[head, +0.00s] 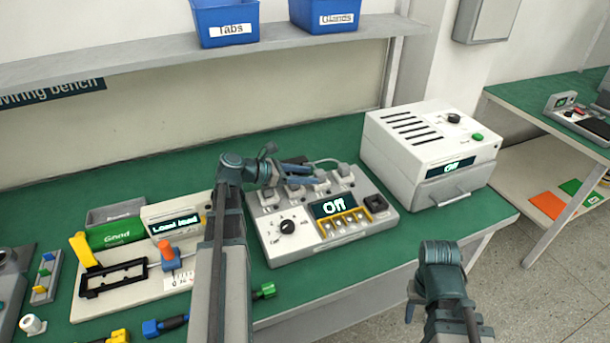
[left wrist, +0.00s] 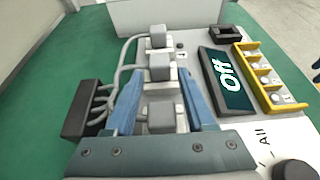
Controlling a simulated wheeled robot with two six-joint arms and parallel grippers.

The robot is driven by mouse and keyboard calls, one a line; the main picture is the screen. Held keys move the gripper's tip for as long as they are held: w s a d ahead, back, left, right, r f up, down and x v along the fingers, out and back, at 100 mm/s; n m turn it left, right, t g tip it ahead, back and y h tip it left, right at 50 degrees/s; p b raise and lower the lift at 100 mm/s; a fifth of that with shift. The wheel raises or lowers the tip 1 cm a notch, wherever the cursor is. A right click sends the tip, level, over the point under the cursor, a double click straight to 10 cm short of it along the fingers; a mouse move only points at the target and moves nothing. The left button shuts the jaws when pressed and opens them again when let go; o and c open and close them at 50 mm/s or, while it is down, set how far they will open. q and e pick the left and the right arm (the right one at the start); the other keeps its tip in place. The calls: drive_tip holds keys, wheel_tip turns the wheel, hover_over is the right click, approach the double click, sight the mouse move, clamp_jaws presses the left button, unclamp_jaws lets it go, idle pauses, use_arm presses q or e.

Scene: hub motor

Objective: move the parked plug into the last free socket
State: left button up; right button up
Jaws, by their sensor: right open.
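The grey socket unit (head: 285,248) stands on the green bench with a dial, a screen reading "Off" (head: 329,208) and a row of grey plugs. In the left wrist view, the nearest plug (left wrist: 161,116) and the middle plug (left wrist: 160,67) lie between my left gripper's spread fingers (left wrist: 161,72). A further plug (left wrist: 158,38) stands beyond the fingertips. I cannot tell which plug is the parked one. In the head view, my left gripper (head: 316,179) hides part of the row. My right gripper (head: 412,302) is open, off the bench's front edge, mostly hidden by its own arm.
A black square holder (head: 376,203) and a yellow slotted rack (head: 344,222) are on the unit. Grey cables run to a black block (left wrist: 87,107). A white box with a drawer (head: 430,150) stands at right. A fixture board (head: 120,300) lies at left. Blue bins sit above.

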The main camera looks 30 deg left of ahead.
use_arm(q)
drive_tip(key=shift+o, duration=1)
drive_tip(key=p+v, duration=0.5)
drive_tip(key=v, duration=0.7)
drive_tip(key=shift+s+a+r, duration=0.1)
drive_tip(key=shift+a, duration=0.1)
drive_tip(key=shift+s+a+r, duration=0.2)
drive_tip(key=shift+s+a, duration=0.25)
drive_tip(key=shift+s, duration=0.1)
drive_tip(key=shift+s, duration=0.1)
